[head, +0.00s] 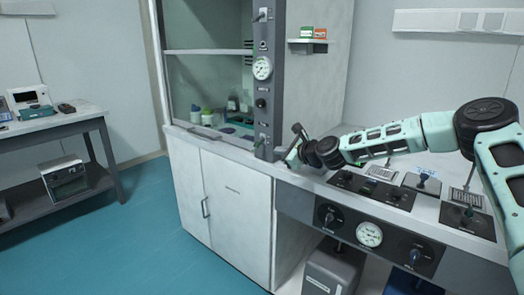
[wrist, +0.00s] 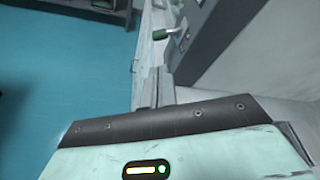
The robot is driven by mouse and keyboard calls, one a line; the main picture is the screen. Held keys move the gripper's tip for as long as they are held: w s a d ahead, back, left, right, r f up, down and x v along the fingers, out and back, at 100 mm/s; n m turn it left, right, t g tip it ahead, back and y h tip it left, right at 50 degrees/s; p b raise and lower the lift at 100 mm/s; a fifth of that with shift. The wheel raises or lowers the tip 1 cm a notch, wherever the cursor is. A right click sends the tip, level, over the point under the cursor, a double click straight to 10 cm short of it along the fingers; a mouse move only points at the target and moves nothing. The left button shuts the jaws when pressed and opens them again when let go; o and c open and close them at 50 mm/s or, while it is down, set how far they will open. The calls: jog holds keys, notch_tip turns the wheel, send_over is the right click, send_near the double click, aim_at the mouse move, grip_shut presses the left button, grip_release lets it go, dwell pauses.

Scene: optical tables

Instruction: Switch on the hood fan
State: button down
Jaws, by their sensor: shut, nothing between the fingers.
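The fume hood (head: 205,52) stands in the middle of the head view, with a dark grey control post (head: 273,35) on its right edge. The post carries a lever (head: 260,15) at the top, a round gauge (head: 262,68), a black knob (head: 260,103) and a small lever (head: 260,142) low down. I cannot tell which control is the fan switch. My gripper (head: 297,143) is right of the post's lower end, apparently just clear of it. In the wrist view its shut, empty fingers (wrist: 156,90) point toward the post, below a green-handled lever (wrist: 178,33).
A bench with dark control panels (head: 370,190) lies under my arm at right. Bottles (head: 207,117) stand inside the hood. A small shelf (head: 308,41) with boxes hangs right of the post. A side table (head: 50,122) stands at left, with open teal floor (head: 130,230) between.

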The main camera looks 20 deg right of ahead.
aim_at(260, 144)
jog(key=b+x, duration=0.1)
jog(key=x, duration=0.9)
jog(key=shift+s+a+r+m, duration=0.15)
jog(key=shift+a+r+m, duration=0.1)
jog(key=shift+m, duration=0.25)
dwell(0.7)
jog(key=shift+s+r+m+g+y+p, duration=0.1)
jog(key=shift+r+m+g+y+p, duration=0.25)
jog(key=shift+m+g+y, duration=0.2)
jog(key=m+p, duration=0.1)
jog(key=r+m+g+y+p, duration=0.1)
jog(key=p, duration=0.1)
jog(key=shift+s+a+r+m, duration=0.15)
jog(key=shift+a+m, duration=0.15)
jog(key=shift+m, duration=0.05)
jog(key=shift+r+m+y+p, duration=0.25)
jog(key=shift+m+y+p, duration=0.1)
jog(key=shift+m+p, duration=0.35)
jog(key=shift+f, duration=0.25)
jog(key=shift+r, duration=0.1)
jog(key=shift+r+p, duration=0.6)
jog(key=shift+r, duration=0.2)
